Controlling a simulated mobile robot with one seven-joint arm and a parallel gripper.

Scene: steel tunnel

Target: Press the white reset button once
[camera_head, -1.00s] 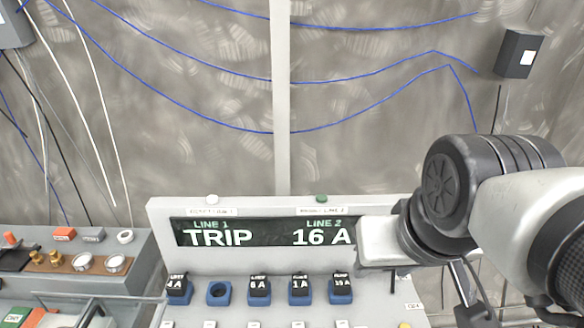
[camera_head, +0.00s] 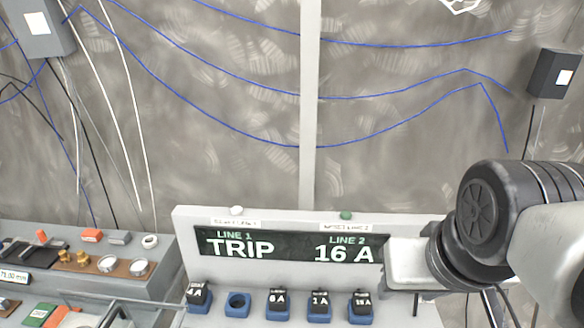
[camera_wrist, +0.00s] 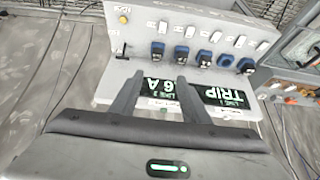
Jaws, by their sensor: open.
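A white button (camera_head: 236,210) sits on the top edge of the console, above the LINE 1 half of the display (camera_head: 290,246). A green button (camera_head: 346,215) sits on the same edge above LINE 2. The display reads TRIP on the left and 16 A on the right; it shows upside down in the wrist view (camera_wrist: 228,96). My gripper (camera_wrist: 158,88) is open and empty, its two fingers spread in front of the LINE 2 side of the display. In the head view my wrist hides the console's right end, and the fingertips cannot be made out.
Several blue-based breaker plugs and one empty blue socket (camera_head: 237,304) line the console below the display. A side bench (camera_head: 90,262) with fittings stands at left. Grey boxes (camera_head: 553,75) and blue cables hang on the wall behind. The space above the white button is clear.

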